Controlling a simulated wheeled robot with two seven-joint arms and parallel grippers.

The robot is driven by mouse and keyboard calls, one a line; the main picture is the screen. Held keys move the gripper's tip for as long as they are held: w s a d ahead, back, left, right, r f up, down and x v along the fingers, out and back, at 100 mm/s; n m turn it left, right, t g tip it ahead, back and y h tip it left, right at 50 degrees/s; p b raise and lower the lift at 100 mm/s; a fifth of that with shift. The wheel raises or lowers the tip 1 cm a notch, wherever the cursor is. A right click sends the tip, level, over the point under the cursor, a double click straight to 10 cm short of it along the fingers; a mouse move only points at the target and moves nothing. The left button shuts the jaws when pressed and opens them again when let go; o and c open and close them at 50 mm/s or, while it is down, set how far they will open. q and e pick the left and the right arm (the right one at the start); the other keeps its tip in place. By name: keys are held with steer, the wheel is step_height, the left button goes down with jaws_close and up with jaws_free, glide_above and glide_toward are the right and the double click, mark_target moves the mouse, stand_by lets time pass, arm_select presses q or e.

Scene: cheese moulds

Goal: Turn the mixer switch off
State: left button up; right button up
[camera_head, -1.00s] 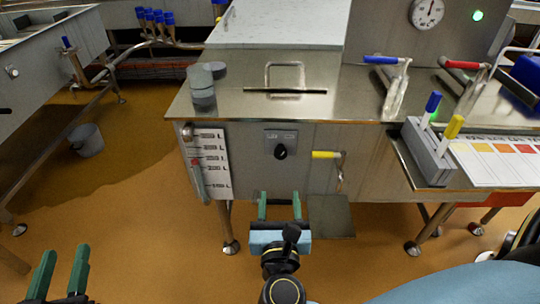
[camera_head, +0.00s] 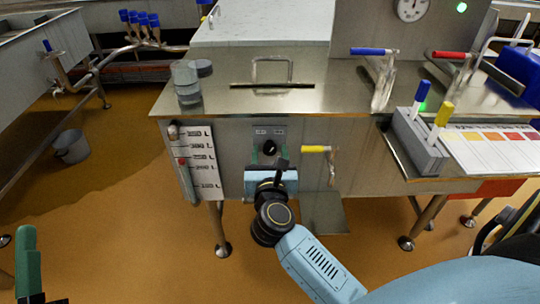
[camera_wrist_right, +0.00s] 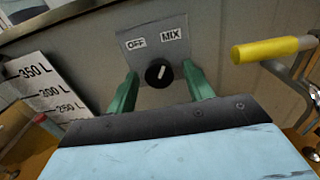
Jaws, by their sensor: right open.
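The mixer switch is a round black knob (camera_head: 270,147) on a small grey plate on the front of the steel vat. In the right wrist view the knob (camera_wrist_right: 158,74) shows a white mark that leans up and right, toward the MIX label (camera_wrist_right: 171,35); the OFF label (camera_wrist_right: 136,43) is at left. My right gripper (camera_head: 268,158) is open, its green fingers either side of the knob, with gaps showing in the wrist view (camera_wrist_right: 160,84). Contact is not visible. My left gripper (camera_head: 28,262) is partly cut off at lower left, with one finger clearly visible.
A yellow-handled valve (camera_head: 316,149) sticks out just right of the switch; it is also close in the wrist view (camera_wrist_right: 270,50). A level scale (camera_head: 203,165) is at left. A grey holder (camera_head: 418,150) with blue and yellow markers stands on the right ledge.

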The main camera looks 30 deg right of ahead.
steer(key=shift+c, duration=0.3)
steer(key=c, duration=0.9)
